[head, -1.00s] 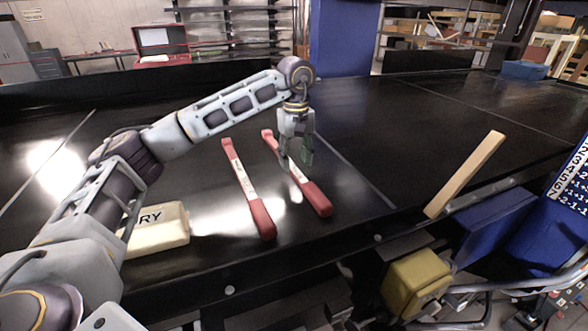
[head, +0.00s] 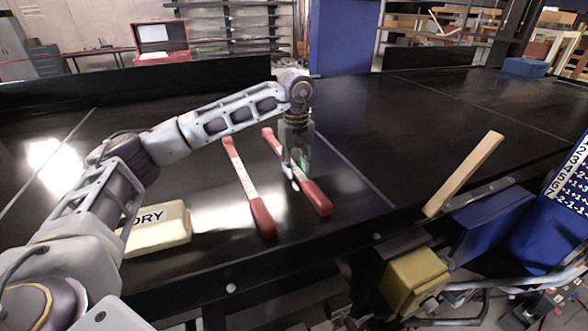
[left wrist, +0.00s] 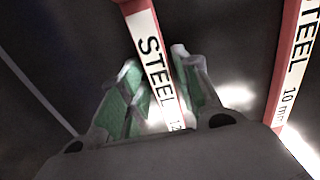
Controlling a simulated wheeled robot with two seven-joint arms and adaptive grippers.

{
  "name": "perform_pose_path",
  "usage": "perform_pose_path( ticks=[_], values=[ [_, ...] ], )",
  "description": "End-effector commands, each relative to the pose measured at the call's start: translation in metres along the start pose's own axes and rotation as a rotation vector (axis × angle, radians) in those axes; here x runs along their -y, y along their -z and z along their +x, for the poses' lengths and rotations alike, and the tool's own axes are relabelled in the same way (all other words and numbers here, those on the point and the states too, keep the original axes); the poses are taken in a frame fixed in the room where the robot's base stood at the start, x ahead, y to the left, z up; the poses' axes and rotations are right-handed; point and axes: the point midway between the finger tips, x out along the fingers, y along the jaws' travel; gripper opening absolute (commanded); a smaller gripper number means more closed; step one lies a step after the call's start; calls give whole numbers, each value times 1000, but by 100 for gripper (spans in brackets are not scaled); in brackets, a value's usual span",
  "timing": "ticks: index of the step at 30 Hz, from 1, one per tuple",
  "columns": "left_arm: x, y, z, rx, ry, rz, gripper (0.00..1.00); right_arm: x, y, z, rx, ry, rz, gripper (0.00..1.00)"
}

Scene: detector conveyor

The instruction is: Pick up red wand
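Two red wands with white labelled middles lie on the black belt. The right-hand wand (head: 317,198) is under my left gripper (head: 295,180). In the left wrist view this wand (left wrist: 152,50), marked "STEEL 12", runs between the green-padded fingers of the left gripper (left wrist: 156,66). The fingers are apart, with a gap between the left finger and the wand; the right finger is close to the wand's edge. The other wand (head: 261,216) lies to the left, and also shows in the left wrist view (left wrist: 292,60), marked "STEEL 10 mm". My right gripper is out of view.
A pale block (head: 160,229) with black lettering, ending "DRY", lies left of the wands. A wooden bar (head: 464,174) lies at the right near the belt edge. A yellow block (head: 415,278) and blue parts (head: 493,222) are at the front right. The belt behind is clear.

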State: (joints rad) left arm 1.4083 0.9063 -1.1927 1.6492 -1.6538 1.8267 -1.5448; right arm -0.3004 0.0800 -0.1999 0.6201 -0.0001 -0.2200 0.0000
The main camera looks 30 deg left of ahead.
Motion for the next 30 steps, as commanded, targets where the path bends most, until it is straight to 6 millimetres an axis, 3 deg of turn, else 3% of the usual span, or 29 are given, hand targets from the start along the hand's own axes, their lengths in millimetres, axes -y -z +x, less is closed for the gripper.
perform_pose_path(
  ticks=[1,6,20,30],
  values=[
    [0,0,0,0,0,0,21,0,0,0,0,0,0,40],
    [0,0,0,0,0,0,0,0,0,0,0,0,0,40],
    [0,0,-6,-1,-2,0,0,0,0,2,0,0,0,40],
    [-1,0,-44,-2,-4,0,0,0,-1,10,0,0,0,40]
  ],
)
